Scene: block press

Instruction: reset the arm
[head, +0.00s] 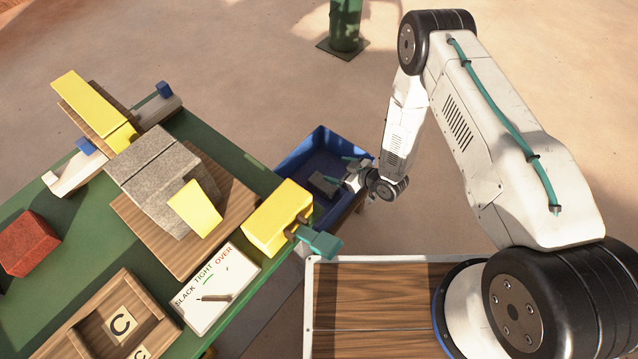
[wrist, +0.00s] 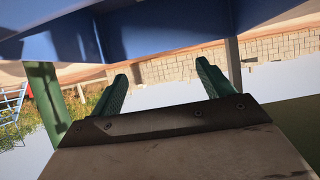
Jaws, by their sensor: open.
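My gripper (head: 340,170) is at the end of my white arm, at the right side of the blue bin in the head view. Its two teal fingers stand apart with nothing seen between them. In the wrist view my gripper (wrist: 161,74) also shows spread green fingers and an empty gap. A blue surface (wrist: 180,25), which looks like the bin, fills the top of that view. In the head view I cannot tell whether my gripper is over the bin or beside it.
The blue bin (head: 299,152) stands beside the green table (head: 225,150). On the table are a grey stone block (head: 150,170), yellow blocks (head: 277,218), a red block (head: 27,243) and a SLACK/TIGHT/OVER gauge board (head: 222,280). A green post (head: 345,25) stands behind. Open floor lies around.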

